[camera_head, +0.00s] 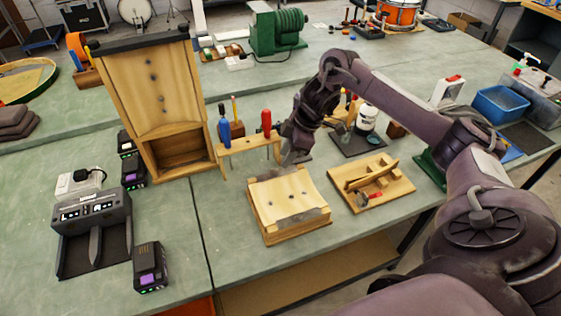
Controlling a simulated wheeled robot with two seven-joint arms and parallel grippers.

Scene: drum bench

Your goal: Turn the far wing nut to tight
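A low wooden block (283,192) sits on the green bench near the middle, with several small dark spots on its top and a grey metal piece (302,219) along its near edge. My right gripper (291,160) points down over the far edge of this block. I cannot tell whether it touches anything there. Its fingers are dark and small, so their opening does not show clearly. I cannot make out the far wing nut; the gripper covers part of the far edge. My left gripper is not in view.
A tool rack (247,145) with screwdrivers stands just behind left of the block. A wooden tray (399,188) lies to the right. A tall wooden box (151,95) stands left. A charger (92,222) and batteries (149,266) are at the front left.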

